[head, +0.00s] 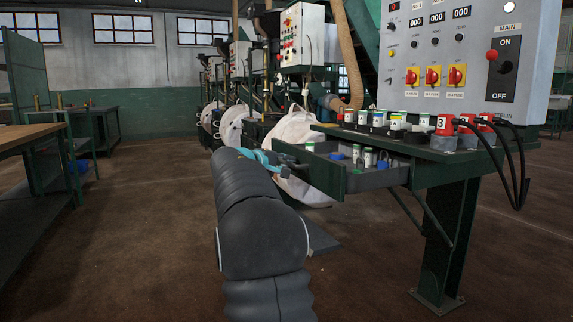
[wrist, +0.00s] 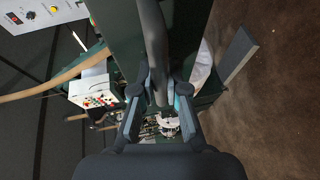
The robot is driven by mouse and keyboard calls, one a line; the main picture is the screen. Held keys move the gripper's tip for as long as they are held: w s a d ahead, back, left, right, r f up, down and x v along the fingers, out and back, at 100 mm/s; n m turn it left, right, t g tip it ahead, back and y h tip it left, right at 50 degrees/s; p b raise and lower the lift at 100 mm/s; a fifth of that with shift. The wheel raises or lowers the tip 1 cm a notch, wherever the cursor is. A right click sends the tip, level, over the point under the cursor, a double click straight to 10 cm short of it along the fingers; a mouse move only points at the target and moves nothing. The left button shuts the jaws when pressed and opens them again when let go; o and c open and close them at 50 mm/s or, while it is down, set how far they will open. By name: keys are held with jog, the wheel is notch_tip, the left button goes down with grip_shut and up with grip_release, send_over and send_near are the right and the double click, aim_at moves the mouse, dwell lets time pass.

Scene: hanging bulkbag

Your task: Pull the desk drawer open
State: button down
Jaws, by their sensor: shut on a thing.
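The desk drawer (head: 375,180) stands out from under the green desk top (head: 450,153) in the head view, clearly open. Small white and green containers and blue items show inside it. My gripper (head: 280,165) is at the drawer's left-facing front, its jaws partly hidden by my arm. In the wrist view my gripper (wrist: 160,100) has its two fingers closed around the dark, curved drawer handle (wrist: 155,45). The handle passes between the fingers, and the far end of the grip is hidden.
Several small containers and red plugs with black cables stand on the desk top below a grey control panel (head: 460,55). White bulk bags (head: 295,130) hang behind the drawer. A workbench (head: 35,135) stands at left. The floor between is clear.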

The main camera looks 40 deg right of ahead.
jog(key=c, duration=1.2)
grip_release()
jog(key=a, duration=0.4)
jog(key=a+r, duration=0.1)
jog(key=a, duration=0.3)
jog(key=a+r, duration=0.1)
jog(key=a, duration=0.3)
jog(key=shift+s, duration=0.35)
jog(key=shift+d, duration=0.1)
